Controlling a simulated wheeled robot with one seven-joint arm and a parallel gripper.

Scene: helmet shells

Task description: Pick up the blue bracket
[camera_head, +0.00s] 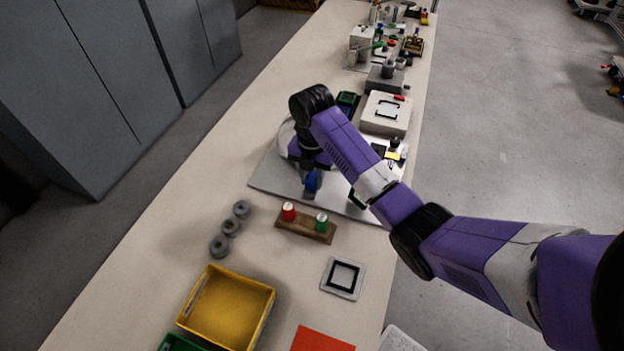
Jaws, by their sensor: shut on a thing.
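In the head view, the blue bracket (312,181) shows as a small blue piece at the lower end of my gripper (309,187). My gripper points down over the grey board (268,178) and is shut on the bracket. The fingers are small and dark here, and they partly hide the bracket. I cannot tell whether the bracket touches the board or hangs just above it. My purple arm covers part of the board's right side.
A wooden block (305,226) with a red and a green spool stands in front of the board. A yellow bin (228,306), a square frame (343,278) and a red sheet (321,340) lie nearer. A white box (385,114) stands behind.

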